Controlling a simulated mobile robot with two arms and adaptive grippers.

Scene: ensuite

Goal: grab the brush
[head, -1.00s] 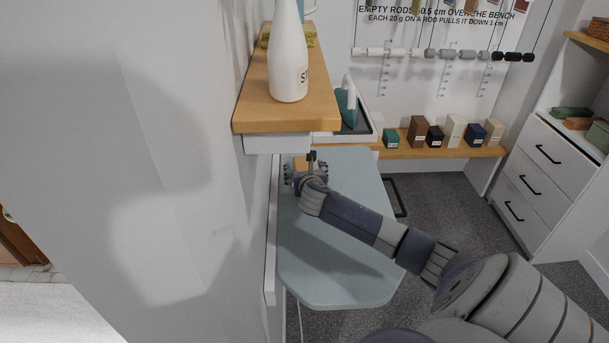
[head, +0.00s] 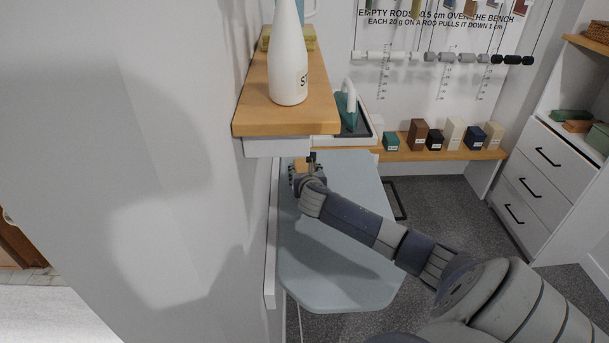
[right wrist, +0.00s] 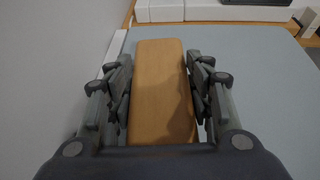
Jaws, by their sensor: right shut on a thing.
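The brush (right wrist: 161,95) shows in the right wrist view as a long wooden block with rounded edges. It lies lengthwise between the two fingers of my right gripper (right wrist: 160,85), with a finger against each long side. Its underside is hidden. In the head view my right gripper (head: 308,172) is shut on the brush at the far end of the grey-blue ironing board (head: 340,270), just below a wooden shelf. The gripper mostly hides the brush there. My left gripper is not in view.
The wooden shelf (head: 262,122) with a white bottle (head: 288,65) juts from the wall above my gripper. An iron (head: 347,110) stands in a tray behind. Small boxes (head: 418,133) line a low bench. The board's near half is clear.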

